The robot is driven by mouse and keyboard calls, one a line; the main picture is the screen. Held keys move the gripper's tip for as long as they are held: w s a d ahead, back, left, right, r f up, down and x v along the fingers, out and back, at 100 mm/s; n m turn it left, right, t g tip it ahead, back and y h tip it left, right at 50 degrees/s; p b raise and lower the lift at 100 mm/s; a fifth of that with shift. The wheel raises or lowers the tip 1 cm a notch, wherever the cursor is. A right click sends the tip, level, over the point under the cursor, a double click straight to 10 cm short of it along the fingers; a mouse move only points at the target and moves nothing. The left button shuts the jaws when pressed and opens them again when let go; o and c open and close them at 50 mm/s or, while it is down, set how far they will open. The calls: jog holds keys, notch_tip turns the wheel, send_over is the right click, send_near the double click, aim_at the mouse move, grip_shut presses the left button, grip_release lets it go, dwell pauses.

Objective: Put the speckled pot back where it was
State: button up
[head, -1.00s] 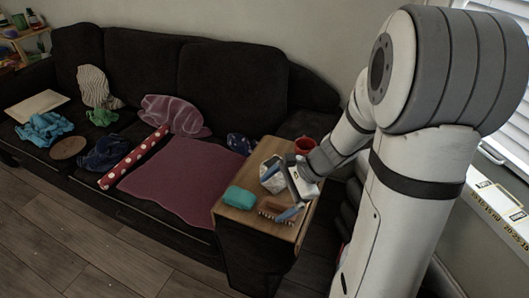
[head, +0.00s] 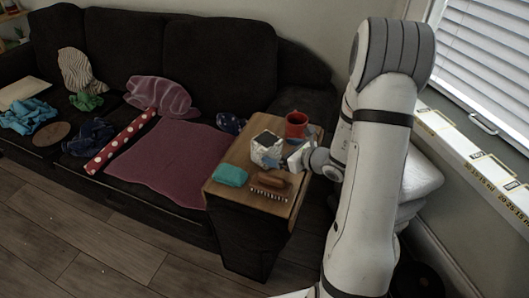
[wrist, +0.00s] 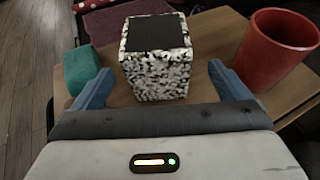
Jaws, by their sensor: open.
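The speckled pot (wrist: 156,74) is a square black-and-white pot with a dark top. It stands upright on the small wooden side table (head: 226,196). In the head view the pot (head: 266,152) is near the table's middle, just left of my gripper (head: 297,158). In the wrist view my gripper (wrist: 160,85) is open, with one blue finger on each side of the pot and gaps between them and it. The pot's lower near edge is close to the gripper's palm.
A red cup (head: 297,125) stands behind the gripper; in the wrist view the cup (wrist: 275,50) is close to the right finger. A teal block (head: 230,175) and a brown brush (head: 269,185) lie at the table's front. The dark sofa (head: 220,60) stands behind.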

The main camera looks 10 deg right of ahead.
aim_at(266, 138)
jog(key=x, duration=0.6)
jog(key=shift+w+a+r+b, duration=0.1)
jog(key=shift+w+a+b, duration=0.15)
jog(key=shift+a+b, duration=0.1)
jog(key=shift+c, duration=0.6)
jog(key=c, duration=1.3)
notch_tip(266, 138, up, 10)
jog(key=shift+f+p, duration=0.1)
jog(key=shift+p, duration=1)
jog(key=shift+a, duration=0.1)
